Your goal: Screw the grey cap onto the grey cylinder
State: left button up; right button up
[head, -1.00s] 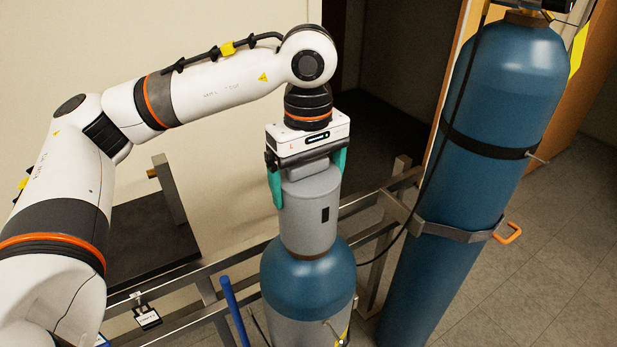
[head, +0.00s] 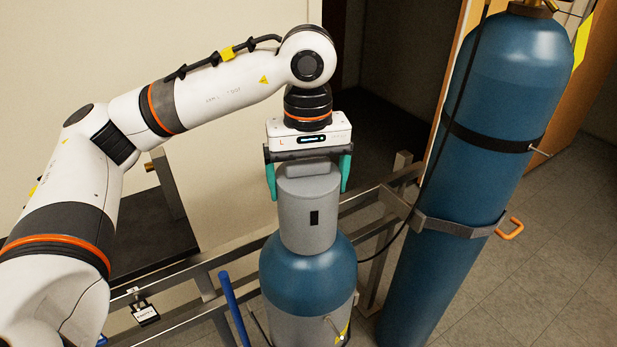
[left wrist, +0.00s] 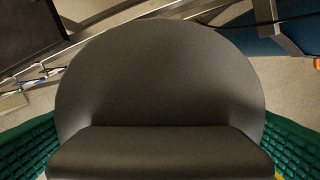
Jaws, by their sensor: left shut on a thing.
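The grey cap (head: 309,225), a tall tube with a dark slot in its side and a raised bar on top, stands upright over the top of the grey cylinder (head: 287,315). That cylinder has a grey body and a blue shoulder. My left gripper (head: 309,188) points down from above, its two green fingers shut on opposite sides of the cap's upper part. In the left wrist view the cap's top and bar (left wrist: 160,150) fill the middle, between the green fingers. The thread inside the cap is hidden. My right gripper is not in view.
A tall blue cylinder (head: 500,100) stands at the right, strapped to a metal rail (head: 375,200) with an orange-handled clamp (head: 510,229). A blue rod (head: 234,305) stands left of the grey cylinder. A dark shelf (head: 150,235) lies behind the rail.

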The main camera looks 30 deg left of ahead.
pick_arm(q)
jog(key=m, duration=0.7)
jog(key=shift+r+m, duration=0.1)
jog(key=shift+m, duration=0.3)
jog(key=m, duration=0.3)
jog(key=shift+m, duration=0.4)
jog(key=m, duration=0.4)
jog(key=shift+w+a+r+m, duration=0.1)
jog(key=shift+a+m, duration=0.05)
jog(key=shift+m, duration=0.15)
jog(key=o, duration=1.3)
jog(key=shift+o, duration=0.2)
